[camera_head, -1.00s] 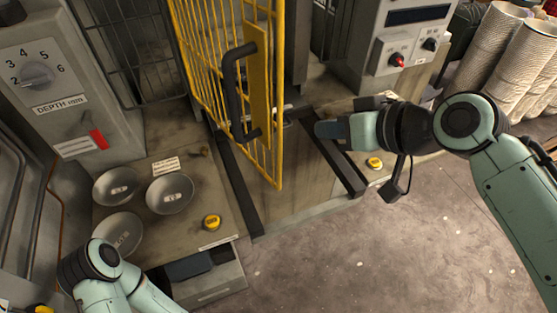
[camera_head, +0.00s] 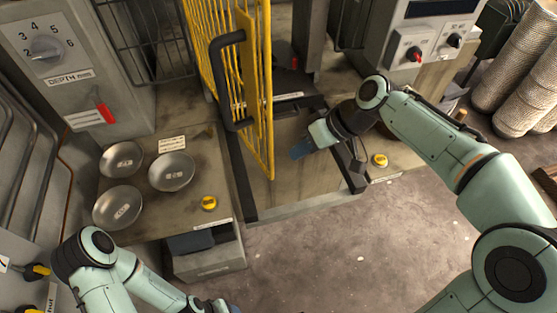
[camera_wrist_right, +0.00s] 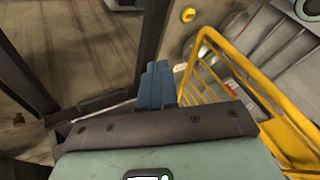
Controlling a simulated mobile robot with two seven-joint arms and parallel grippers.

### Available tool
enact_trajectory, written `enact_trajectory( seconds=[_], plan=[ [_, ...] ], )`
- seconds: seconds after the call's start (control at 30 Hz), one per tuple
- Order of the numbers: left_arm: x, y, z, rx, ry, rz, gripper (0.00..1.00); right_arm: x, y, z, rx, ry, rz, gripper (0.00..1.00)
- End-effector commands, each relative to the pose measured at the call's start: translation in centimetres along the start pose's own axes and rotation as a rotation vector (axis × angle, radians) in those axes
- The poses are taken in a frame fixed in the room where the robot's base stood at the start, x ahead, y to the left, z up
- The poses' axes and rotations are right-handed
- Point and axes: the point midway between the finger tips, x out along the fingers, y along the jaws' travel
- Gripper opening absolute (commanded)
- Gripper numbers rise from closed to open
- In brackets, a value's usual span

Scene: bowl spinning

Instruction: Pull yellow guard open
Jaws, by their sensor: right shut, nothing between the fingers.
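The yellow guard (camera_head: 268,60) is a wire-mesh panel in the head view, standing nearly edge-on to me. Its black handle (camera_head: 220,85) is on its left face. My right gripper (camera_head: 301,151) is shut and empty, to the right of the guard's lower edge, with a gap between them in that view. In the right wrist view, its blue fingers (camera_wrist_right: 157,84) are together and the guard's yellow frame (camera_wrist_right: 245,80) is close on the right. My left gripper (camera_head: 215,306) is at the bottom edge, mostly cut off, and its jaws cannot be made out.
Several metal bowls (camera_head: 171,172) lie on the bench left of the guard. A yellow button (camera_head: 209,203) is at the bench front and another (camera_head: 380,160) is at right. A control box (camera_head: 425,45) and stacked bowls (camera_head: 510,85) stand at right.

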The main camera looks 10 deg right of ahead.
Motion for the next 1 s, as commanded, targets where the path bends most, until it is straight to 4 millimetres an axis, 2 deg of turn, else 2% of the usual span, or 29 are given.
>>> enact_trajectory(
  seconds=[0.03, 0.13, 0.23, 0.4, 0.87, 1.0],
  plan=[
    [0.1, 0.0, 0.0, 0.000, -0.001, 0.000, 0.60, 1.2, 0.0, 0.1, 0.000, -0.004, -0.002, 0.00],
    [0.1, 0.0, 0.0, 0.000, 0.000, 0.000, 0.60, 2.9, -0.3, 0.0, -0.002, -0.002, -0.002, 0.00],
    [-0.4, 0.2, -0.2, 0.001, 0.003, 0.001, 0.60, 3.3, -2.0, -0.1, -0.006, 0.001, -0.002, 0.00],
    [-0.7, 0.4, -0.4, 0.002, 0.005, 0.002, 0.60, 4.1, -3.2, -0.1, -0.003, 0.002, 0.000, 0.00],
    [-0.7, 0.4, -0.4, 0.002, 0.005, 0.002, 0.60, 4.3, -3.7, -0.1, -0.002, 0.002, 0.000, 0.00],
    [-0.7, 0.4, -0.4, 0.002, 0.005, 0.002, 0.60, 5.0, -4.6, -0.3, -0.016, -0.006, -0.008, 0.00]
  ],
)
